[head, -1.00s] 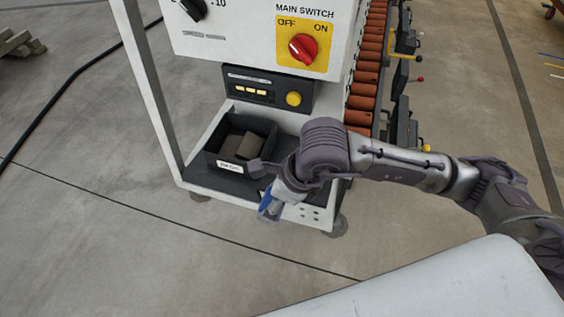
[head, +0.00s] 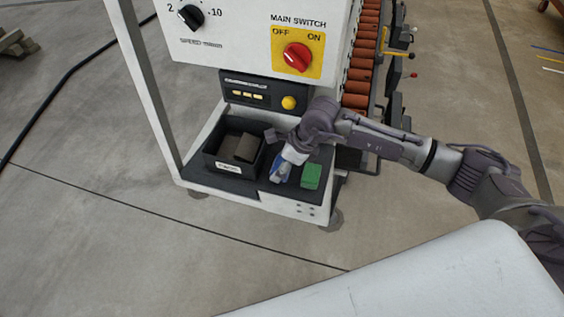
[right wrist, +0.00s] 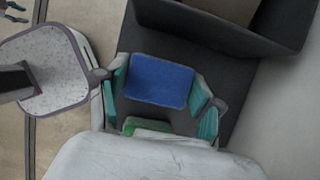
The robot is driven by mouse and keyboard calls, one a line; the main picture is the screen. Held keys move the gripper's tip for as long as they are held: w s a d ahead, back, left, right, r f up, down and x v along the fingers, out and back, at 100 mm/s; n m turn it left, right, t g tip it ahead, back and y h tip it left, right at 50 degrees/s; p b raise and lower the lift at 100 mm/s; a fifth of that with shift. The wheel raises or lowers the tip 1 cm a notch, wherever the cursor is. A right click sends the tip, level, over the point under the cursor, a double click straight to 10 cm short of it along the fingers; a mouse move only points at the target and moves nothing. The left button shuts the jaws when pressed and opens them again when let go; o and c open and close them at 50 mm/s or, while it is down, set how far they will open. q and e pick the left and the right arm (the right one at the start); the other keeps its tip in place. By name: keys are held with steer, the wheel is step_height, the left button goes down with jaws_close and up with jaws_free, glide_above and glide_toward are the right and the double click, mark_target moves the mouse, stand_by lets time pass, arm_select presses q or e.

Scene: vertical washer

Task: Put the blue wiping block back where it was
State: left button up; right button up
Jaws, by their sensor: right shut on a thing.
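The blue wiping block (head: 278,174) is at my right gripper (head: 283,169), over the dark lower shelf (head: 246,187) of the cart. In the right wrist view the blue block (right wrist: 160,80) lies between the teal finger pads of the right gripper (right wrist: 160,92), which is shut on it. The block is on or just above the shelf; I cannot tell which. It is between the black bin (head: 225,168) on its left and a green block (head: 311,176) on its right. The green block shows partly at the bottom of the right wrist view (right wrist: 148,125).
The black bin holds brownish-grey blocks (head: 245,148). Above the shelf are a control box with a yellow button (head: 289,103) and a panel with a red main switch (head: 297,57). A white post (head: 150,85) bounds the shelf's left. Rollers (head: 362,60) run behind on the right.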

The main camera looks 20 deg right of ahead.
steer(key=shift+w+d+f, duration=0.1)
steer(key=shift+w+f, duration=0.1)
steer(key=shift+f, duration=0.2)
steer(key=shift+w+f, duration=0.2)
steer(key=shift+f, duration=0.05)
steer(key=o, duration=0.6)
steer(key=shift+f, duration=0.15)
steer(key=o, duration=0.5)
